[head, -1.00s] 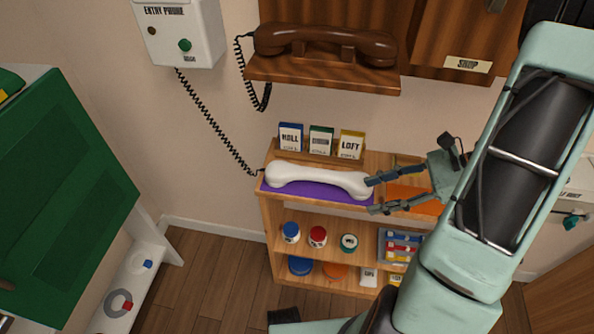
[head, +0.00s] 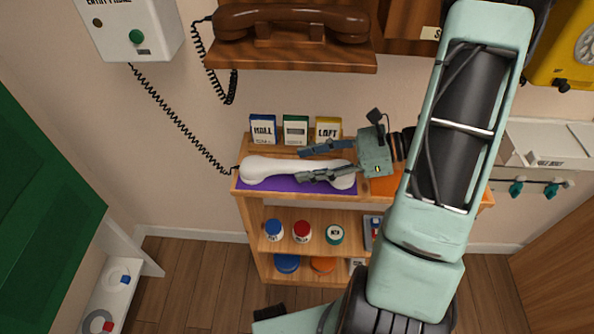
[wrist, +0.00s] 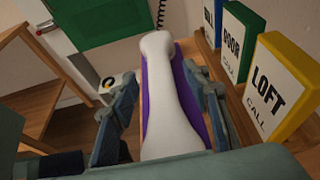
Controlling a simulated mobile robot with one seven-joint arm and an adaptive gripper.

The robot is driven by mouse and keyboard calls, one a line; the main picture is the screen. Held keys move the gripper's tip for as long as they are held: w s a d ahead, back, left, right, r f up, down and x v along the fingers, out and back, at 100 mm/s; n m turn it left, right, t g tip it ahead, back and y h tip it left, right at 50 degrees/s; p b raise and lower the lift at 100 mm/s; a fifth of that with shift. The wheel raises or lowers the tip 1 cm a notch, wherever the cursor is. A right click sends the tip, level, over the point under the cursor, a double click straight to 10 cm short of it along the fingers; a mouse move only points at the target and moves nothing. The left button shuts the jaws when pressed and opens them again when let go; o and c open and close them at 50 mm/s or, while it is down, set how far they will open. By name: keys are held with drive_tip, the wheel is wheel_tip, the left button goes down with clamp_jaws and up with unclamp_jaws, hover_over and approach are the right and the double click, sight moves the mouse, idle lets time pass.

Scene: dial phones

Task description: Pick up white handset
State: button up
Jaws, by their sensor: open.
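The white handset (head: 272,169) lies lengthwise on a purple mat (head: 300,186) on top of the wooden shelf unit, its cord running up to the wall box. My gripper (head: 321,162) is open at the handset's right half, with one finger on the far side and one on the near side. In the wrist view the handset (wrist: 172,100) runs between the two open fingers of my gripper (wrist: 165,112). Gaps show on both sides, and I cannot tell whether either finger touches it. The right end of the handset is partly hidden by the near finger.
Cards labelled HALL (head: 263,130), DOOR (wrist: 234,46) and LOFT (head: 328,130) stand close behind the handset. A brown handset (head: 290,22) rests on a wall shelf above. Jars (head: 302,231) stand on the lower shelf. A green panel (head: 45,220) is at left.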

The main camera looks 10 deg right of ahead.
sight(304, 164)
drive_tip(key=shift+x, duration=1.55)
drive_tip(key=shift+c, duration=0.5)
clamp_jaws()
